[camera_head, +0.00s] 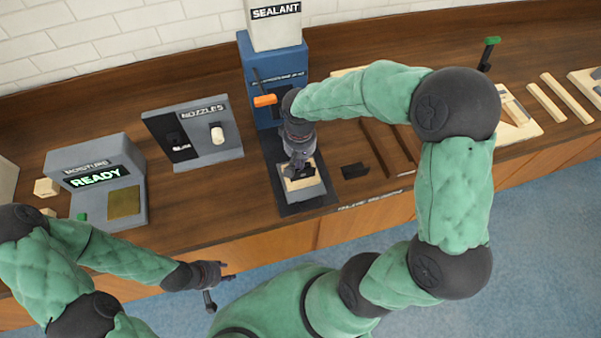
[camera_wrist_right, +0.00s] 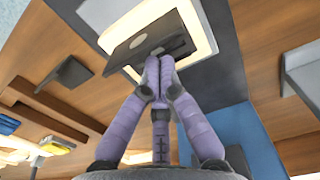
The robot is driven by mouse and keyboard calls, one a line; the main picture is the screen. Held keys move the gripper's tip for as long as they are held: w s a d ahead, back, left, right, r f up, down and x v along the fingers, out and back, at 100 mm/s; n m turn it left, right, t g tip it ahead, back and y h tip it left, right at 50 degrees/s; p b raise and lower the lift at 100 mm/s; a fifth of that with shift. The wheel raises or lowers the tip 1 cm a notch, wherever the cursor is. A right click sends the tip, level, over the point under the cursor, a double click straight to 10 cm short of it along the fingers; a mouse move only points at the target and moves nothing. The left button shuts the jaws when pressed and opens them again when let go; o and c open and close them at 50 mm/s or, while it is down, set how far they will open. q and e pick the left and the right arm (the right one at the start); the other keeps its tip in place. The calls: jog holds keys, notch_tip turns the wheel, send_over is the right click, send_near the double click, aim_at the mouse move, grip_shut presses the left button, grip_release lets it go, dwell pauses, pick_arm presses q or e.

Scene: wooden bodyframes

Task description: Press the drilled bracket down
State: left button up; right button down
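The drilled bracket (camera_wrist_right: 146,36) is a dark flat plate with a pale round hole, seen in the right wrist view. It lies over a cream wooden frame piece (camera_wrist_right: 201,27), which also shows on the grey fixture (camera_head: 313,192) in the head view. My right gripper (camera_head: 297,172) is over this piece. In the right wrist view its fingertips (camera_wrist_right: 160,62) are together at the bracket's edge and appear to touch it. They hide part of the bracket; I cannot tell whether it sits fully flat. My left gripper (camera_head: 222,284) is open and empty in front of the bench.
A blue sealant dispenser (camera_head: 257,68) with an orange handle (camera_head: 264,100) stands behind the fixture. A nozzles stand (camera_head: 191,150) and a grey machine reading READY (camera_head: 95,178) stand to the left. Another dark bracket (camera_head: 355,171) and wooden strips (camera_head: 566,97) lie to the right.

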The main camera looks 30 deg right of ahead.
jog(key=shift+s+f+b, duration=0.1)
jog(key=shift+f+b, duration=0.5)
jog(key=shift+f, duration=0.3)
dwell(0.9)
jog(key=shift+r+p, duration=2.6)
jog(key=shift+r, duration=1)
jog(key=shift+f, duration=0.1)
